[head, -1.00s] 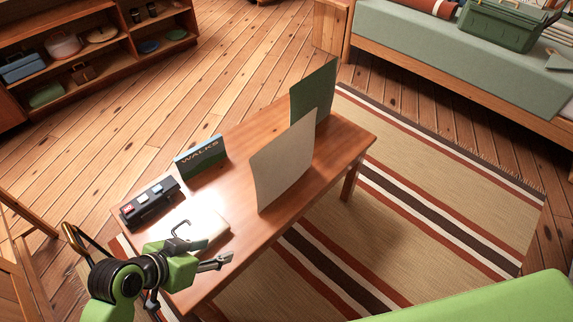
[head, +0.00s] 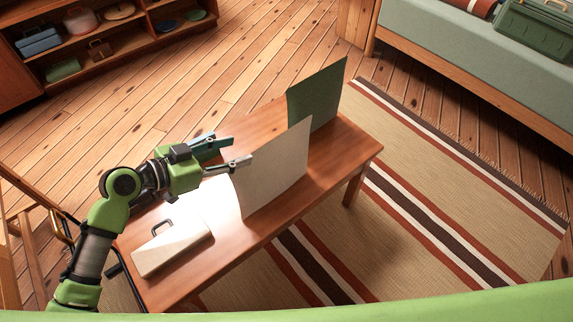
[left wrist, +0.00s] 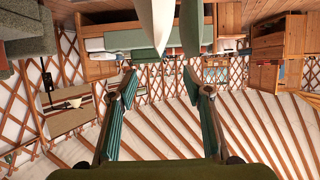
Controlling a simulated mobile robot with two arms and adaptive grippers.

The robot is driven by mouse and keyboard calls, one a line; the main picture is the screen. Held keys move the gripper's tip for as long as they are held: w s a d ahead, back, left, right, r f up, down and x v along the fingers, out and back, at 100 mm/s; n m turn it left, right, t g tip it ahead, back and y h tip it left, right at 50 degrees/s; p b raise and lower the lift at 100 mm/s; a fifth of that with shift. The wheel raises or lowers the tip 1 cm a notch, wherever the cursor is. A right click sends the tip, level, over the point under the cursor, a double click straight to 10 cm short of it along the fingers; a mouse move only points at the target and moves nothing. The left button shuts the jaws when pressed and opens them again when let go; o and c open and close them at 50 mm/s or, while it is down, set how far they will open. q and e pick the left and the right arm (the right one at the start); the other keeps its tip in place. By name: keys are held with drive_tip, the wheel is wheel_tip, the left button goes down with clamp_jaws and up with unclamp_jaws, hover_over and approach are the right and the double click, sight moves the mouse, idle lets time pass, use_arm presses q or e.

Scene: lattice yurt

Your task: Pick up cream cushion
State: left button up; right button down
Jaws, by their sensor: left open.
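The cream cushion (head: 275,170) is a thin upright panel standing on the wooden table (head: 340,165). In the left wrist view the cream cushion (left wrist: 153,20) shows at the top centre, edge on, ahead of the gap between my fingers. My left gripper (head: 236,151) is open and empty at the cushion's upper left edge. One fingertip overlaps that edge in the head view; I cannot tell whether they touch. The left gripper (left wrist: 158,82) also shows in the left wrist view. My right gripper is not in view.
A dark green panel (head: 320,95) stands upright just behind the cushion. A white case (head: 172,248) with a dark handle lies on the near left of the table. A striped rug (head: 440,170) lies right of it; shelves (head: 130,35) and a bench (head: 430,45) stand behind.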

sight(268, 143)
use_arm(q)
drive_tip(key=p+x, duration=0.1)
drive_tip(key=x, duration=0.6)
drive_tip(key=shift+w+d+f, duration=0.1)
drive_tip(key=shift+w+d, duration=0.1)
drive_tip(key=shift+d, duration=0.05)
drive_tip(key=shift+w+d+f, duration=0.15)
drive_tip(key=shift+w+d, duration=0.05)
drive_tip(key=shift+d, duration=0.15)
drive_tip(key=shift+p+x, duration=0.45)
drive_tip(key=shift+x, duration=1.9)
drive_tip(key=shift+f, duration=0.1)
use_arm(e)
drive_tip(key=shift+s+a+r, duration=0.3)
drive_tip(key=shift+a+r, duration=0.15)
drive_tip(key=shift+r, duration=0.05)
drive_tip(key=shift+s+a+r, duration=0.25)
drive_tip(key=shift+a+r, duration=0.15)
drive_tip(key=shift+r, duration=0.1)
use_arm(q)
drive_tip(key=shift+s, duration=0.1)
clamp_jaws()
